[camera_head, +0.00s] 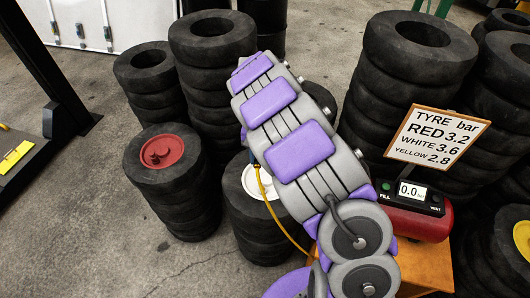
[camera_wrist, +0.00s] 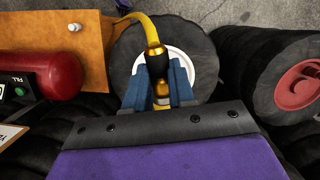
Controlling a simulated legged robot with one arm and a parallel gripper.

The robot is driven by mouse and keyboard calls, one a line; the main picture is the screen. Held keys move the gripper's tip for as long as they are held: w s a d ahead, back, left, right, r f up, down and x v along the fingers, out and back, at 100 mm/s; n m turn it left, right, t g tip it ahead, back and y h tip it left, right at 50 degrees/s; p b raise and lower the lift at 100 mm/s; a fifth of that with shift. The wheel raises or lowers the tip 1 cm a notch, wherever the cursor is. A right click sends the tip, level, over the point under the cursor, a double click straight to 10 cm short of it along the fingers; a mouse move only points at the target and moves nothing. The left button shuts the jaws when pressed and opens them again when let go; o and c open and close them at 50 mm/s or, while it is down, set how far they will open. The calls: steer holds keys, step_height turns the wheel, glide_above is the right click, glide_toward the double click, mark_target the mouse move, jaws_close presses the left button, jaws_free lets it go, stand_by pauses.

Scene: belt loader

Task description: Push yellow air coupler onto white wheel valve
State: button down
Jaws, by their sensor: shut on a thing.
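My gripper (camera_wrist: 160,78) has blue fingers and is shut on the yellow air coupler (camera_wrist: 162,96), which has a black collar and a yellow hose running off its top. The white wheel (camera_wrist: 184,62) lies behind the coupler in the wrist view, in the top of a black tyre stack. In the head view the white wheel (camera_head: 257,183) shows left of my arm, partly covered by it, with the yellow hose (camera_head: 268,198) across it. The valve is hidden, and I cannot tell whether the coupler touches it.
The red wheel (camera_head: 162,151) is on a tyre stack to the left. A red inflator (camera_head: 419,222) reading 0.0 stands on an orange stand (camera_head: 427,262) at right. A sign (camera_head: 437,136) lists RED 3.2, WHITE 3.6, YELLOW 2.8. Tall tyre stacks stand behind; bare floor is at left.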

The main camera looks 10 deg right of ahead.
step_height(320, 180, down, 4)
steer(key=a+m+g+y+b, duration=0.2)
steer(key=a+m+y, duration=0.1)
steer(key=m, duration=0.1)
steer(key=m+t+y+b, duration=0.5)
steer(key=m+t+y, duration=0.6)
steer(key=m+y, duration=0.3)
glide_above(267, 193)
step_height(267, 193, down, 11)
steer(key=m, duration=0.1)
steer(key=shift+w+d+h, duration=0.15)
steer(key=shift+w+h, duration=0.05)
steer(key=shift+h, duration=0.2)
step_height(267, 193, down, 6)
steer(key=b, duration=0.3)
steer(key=shift+s+f+b, duration=0.1)
steer(key=shift+f+b, duration=1.2)
steer(key=shift+f, duration=0.3)
